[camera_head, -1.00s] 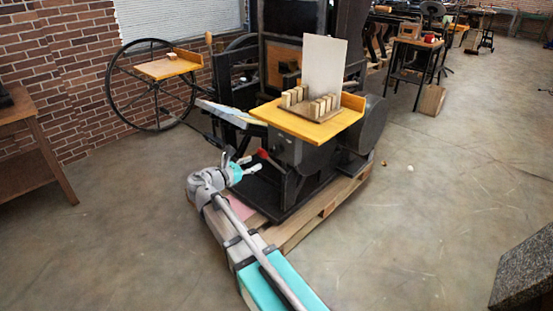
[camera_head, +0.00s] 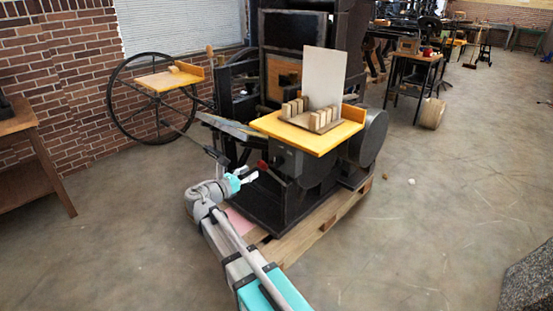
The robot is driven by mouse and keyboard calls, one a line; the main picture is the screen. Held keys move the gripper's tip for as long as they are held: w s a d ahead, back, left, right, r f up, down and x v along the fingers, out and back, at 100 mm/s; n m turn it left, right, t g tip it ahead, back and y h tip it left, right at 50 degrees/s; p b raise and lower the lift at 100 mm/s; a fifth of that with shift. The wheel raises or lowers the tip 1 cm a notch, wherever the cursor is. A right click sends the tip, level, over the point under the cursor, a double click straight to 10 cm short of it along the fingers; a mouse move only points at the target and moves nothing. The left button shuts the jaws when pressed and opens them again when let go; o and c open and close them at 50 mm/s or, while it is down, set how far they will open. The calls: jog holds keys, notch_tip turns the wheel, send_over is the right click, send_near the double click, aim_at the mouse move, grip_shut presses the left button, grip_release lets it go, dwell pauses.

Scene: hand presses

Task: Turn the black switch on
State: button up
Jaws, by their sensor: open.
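A large black hand press (camera_head: 285,205) stands in the middle of the view, with a yellow feed table (camera_head: 310,140) on its front. A dark box (camera_head: 288,158) sits under that table. A lever with a red end (camera_head: 263,165) sticks out beside the box. A separate black switch cannot be made out against the dark press. My gripper (camera_head: 251,176), grey with teal parts, is open and empty in front of the press, just below and left of the red end. Contact with the press cannot be told at this size.
The press stands on a wooden pallet (camera_head: 310,232). Wooden blocks and a grey board (camera_head: 321,75) stand on the yellow table. A spoked wheel (camera_head: 124,110) is at the left. A wooden table (camera_head: 25,160) stands at the far left.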

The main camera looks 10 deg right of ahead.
aim_at(275, 158)
jog(key=x, duration=1.2)
jog(key=shift+d, duration=0.15)
grip_shut()
jog(key=shift+d, duration=0.1)
